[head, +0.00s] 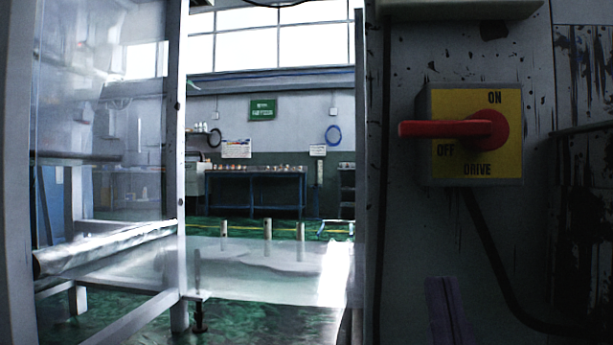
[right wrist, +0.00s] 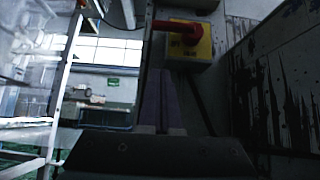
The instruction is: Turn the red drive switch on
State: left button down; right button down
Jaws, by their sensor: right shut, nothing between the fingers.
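The red drive switch (head: 455,129) sits on a yellow plate (head: 490,158) on a grey box fixed to the wall panel. Its handle lies level and points left, beside the word OFF; ON is printed at the top and DRIVE at the bottom. The switch also shows in the right wrist view (right wrist: 180,27), beyond the fingertips. My right gripper (head: 440,282) shows only as purple-grey fingers below the switch, apart from it. In the right wrist view its fingers (right wrist: 159,82) are together and empty. My left gripper is not in view.
A dark cable (head: 490,245) runs down from the switch box. A pale post (head: 361,170) edges the panel on the left. Further left is a frame with clear film (head: 270,265). The panel in front of the switch is otherwise clear.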

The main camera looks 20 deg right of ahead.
aim_at(452, 131)
jog(key=x, duration=0.8)
jog(key=s+r+x, duration=0.1)
jog(key=x, duration=0.3)
jog(key=shift+a+r+p, duration=0.15)
jog(key=shift+a+p, duration=0.1)
jog(key=shift+p, duration=0.15)
jog(key=shift+s+r, duration=0.1)
jog(key=shift+r, duration=0.5)
jog(key=shift+m+g+h, duration=0.3)
jog(key=shift+m+h, duration=0.1)
